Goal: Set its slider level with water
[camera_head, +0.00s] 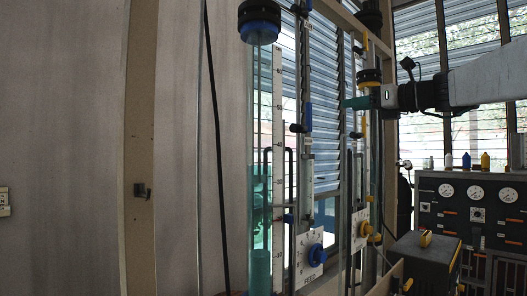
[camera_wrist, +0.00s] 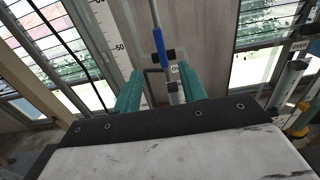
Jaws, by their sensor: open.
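A tall clear tube (camera_head: 260,120) with a dark and blue cap holds teal water (camera_head: 260,200), its surface near the tube's mid-height. A white scale (camera_head: 278,130) stands beside it. A blue sleeve (camera_head: 308,116) sits on a thin upright rod to the right, above the water surface in the picture; I cannot tell whether it is the slider. My gripper (camera_head: 346,102), with teal fingers, is open to the right of this sleeve. In the wrist view, a blue sleeve (camera_wrist: 160,47) shows beyond and between the fingers, not clasped; the scale (camera_wrist: 112,45) is at left.
A second, yellow-marked column stands close by, with a yellow-knobbed plate (camera_head: 361,229). A blue-knobbed plate (camera_head: 309,257) is below the first column. A gauge panel (camera_head: 475,205) and a dark box (camera_head: 424,262) are at right. A wooden post (camera_head: 140,90) stands at left.

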